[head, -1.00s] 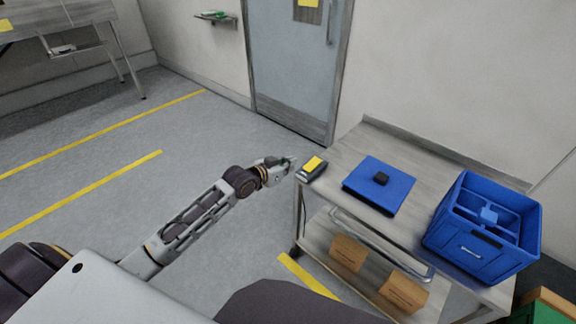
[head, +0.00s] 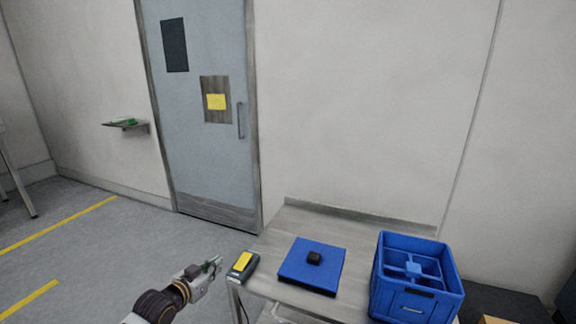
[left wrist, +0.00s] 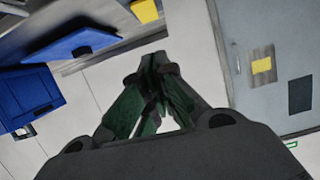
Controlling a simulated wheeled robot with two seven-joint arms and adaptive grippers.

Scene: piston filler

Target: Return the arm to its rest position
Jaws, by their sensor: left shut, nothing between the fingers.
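My left gripper (head: 212,268) is low in the head view, just left of the metal cart's corner. Its fingers are shut with nothing between them. In the left wrist view the closed fingertips (left wrist: 158,62) point up the picture, apart from the cart and the door. My left arm comes in from the bottom of the head view, and most of it is out of frame. My right gripper is not in view.
The metal cart (head: 370,222) holds a yellow-and-black device (head: 243,264), a blue mat (head: 328,277) with a small black block (head: 314,258) on it, and a blue divided crate (head: 415,310). A grey door (head: 190,110) and a small wall shelf (head: 128,125) stand behind. Floor at left is clear.

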